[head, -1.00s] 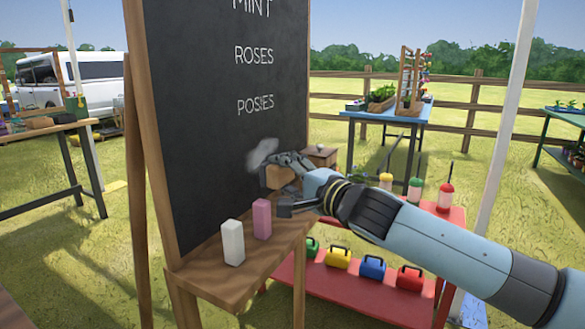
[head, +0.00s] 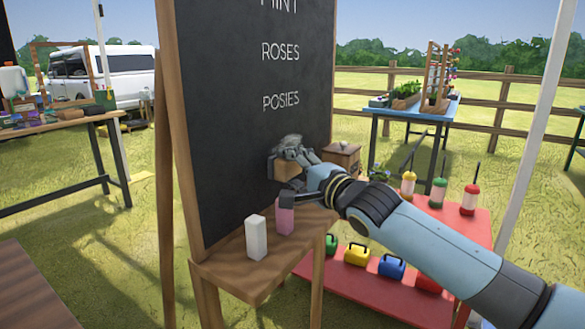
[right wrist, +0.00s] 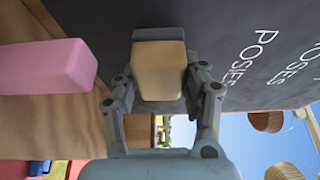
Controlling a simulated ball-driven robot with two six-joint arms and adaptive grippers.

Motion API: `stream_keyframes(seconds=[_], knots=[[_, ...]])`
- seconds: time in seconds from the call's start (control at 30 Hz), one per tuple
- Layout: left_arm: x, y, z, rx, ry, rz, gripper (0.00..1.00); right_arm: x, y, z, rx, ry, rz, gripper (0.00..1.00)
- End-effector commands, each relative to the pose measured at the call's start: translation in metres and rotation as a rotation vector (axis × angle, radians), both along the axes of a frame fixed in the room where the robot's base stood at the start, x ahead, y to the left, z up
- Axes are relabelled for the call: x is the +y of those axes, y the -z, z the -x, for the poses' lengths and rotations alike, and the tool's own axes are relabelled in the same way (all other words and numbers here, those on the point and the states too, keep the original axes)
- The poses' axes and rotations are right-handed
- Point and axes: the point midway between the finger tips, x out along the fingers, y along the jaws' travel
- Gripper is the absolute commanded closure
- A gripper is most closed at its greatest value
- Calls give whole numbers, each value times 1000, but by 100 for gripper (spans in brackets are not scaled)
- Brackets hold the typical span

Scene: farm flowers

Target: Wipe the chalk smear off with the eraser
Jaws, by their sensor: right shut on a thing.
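The blackboard (head: 245,130) stands on a wooden easel with "ROSES" and "POSIES" in white letters. My right gripper (head: 285,168) is at the lower right of the board, shut on the tan eraser (head: 284,172). In the right wrist view the eraser (right wrist: 159,68) sits between both fingers, close against or touching the board (right wrist: 225,45); I cannot tell which. No chalk smear shows now on the visible board; the part behind the gripper and eraser is hidden. My left gripper is not in view.
A white block (head: 256,238) and a pink block (head: 285,218) stand on the easel's ledge (head: 235,272), the pink one just below my right gripper. A red bench (head: 340,276) with coloured boxes and bottles is at the right. A wooden box (head: 341,155) stands behind the gripper.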

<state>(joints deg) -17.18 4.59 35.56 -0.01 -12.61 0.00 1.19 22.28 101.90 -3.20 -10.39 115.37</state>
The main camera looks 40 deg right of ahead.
Motion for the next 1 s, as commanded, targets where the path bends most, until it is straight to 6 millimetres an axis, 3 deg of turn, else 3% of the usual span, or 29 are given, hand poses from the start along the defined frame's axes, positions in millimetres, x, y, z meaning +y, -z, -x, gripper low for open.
stream_keyframes(seconds=[1.0], knots=[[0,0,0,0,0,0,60,7,0,-18,0,0,-1,82]])
